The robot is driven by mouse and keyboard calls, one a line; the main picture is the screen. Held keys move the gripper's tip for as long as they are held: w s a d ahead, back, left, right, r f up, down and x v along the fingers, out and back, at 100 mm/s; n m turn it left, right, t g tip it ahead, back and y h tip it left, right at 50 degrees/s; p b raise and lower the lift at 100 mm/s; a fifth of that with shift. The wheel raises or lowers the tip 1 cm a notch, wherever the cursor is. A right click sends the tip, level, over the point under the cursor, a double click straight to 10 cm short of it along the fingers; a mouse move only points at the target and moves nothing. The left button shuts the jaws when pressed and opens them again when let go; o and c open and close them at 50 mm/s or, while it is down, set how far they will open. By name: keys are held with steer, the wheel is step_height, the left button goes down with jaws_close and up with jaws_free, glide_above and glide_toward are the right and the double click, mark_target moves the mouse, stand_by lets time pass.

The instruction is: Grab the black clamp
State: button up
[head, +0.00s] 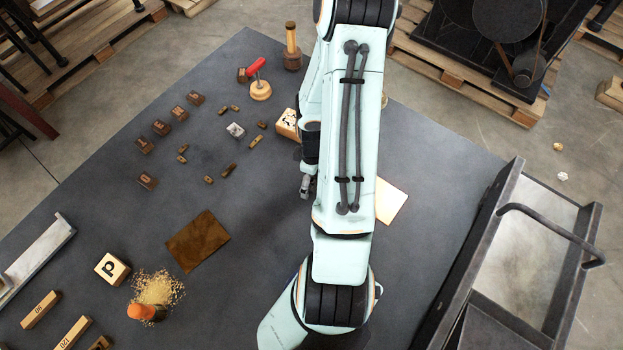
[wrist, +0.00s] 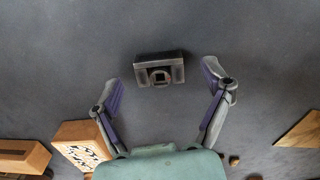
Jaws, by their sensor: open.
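My gripper (wrist: 162,80) is open, with one finger on each side and a clear gap to the piece. Nothing is held. In the head view my gripper (head: 306,188) shows only partly beside my arm. The clamp is not visible there, and my arm covers that part of the table.
A pale printed block (wrist: 85,142) lies close to my left finger. A wooden block (wrist: 22,156) is at the lower left, and a tan sheet (wrist: 300,132) at the right. In the head view, small type blocks (head: 161,127) and a brown sheet (head: 198,241) lie left of my arm.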

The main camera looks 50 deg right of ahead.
steer(key=c, duration=1.3)
